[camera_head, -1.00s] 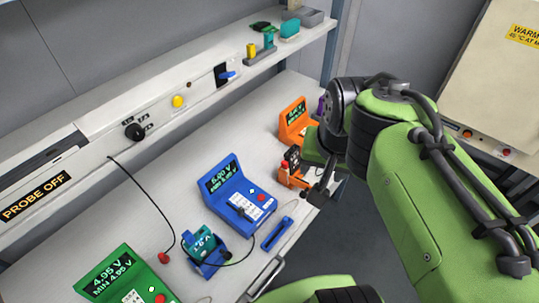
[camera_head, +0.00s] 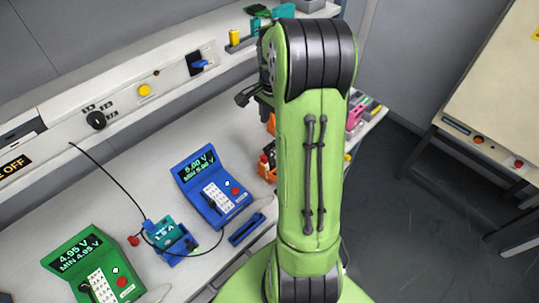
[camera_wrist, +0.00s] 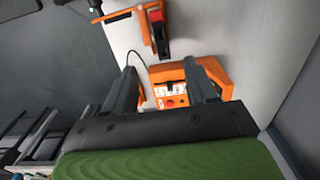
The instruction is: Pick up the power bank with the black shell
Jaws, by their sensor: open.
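In the wrist view my gripper (camera_wrist: 160,66) is open and empty. Its two dark fingers are apart in front of an orange tester (camera_wrist: 172,90) with a white keypad and red button. Beyond it stands an orange cradle (camera_wrist: 124,20) with a dark, red-topped item (camera_wrist: 158,33); I cannot tell whether this is the black power bank. In the head view part of my gripper (camera_head: 247,95) shows left of my arm, above the bench. My arm hides most of the orange tester and cradle (camera_head: 266,171) there.
A blue tester (camera_head: 212,186), a green tester (camera_head: 92,265) and a teal power bank (camera_head: 162,232) in a blue cradle stand along the bench. A black cable runs to the cradle area. A raised shelf (camera_head: 120,110) with knobs runs behind. Dark floor lies to the right.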

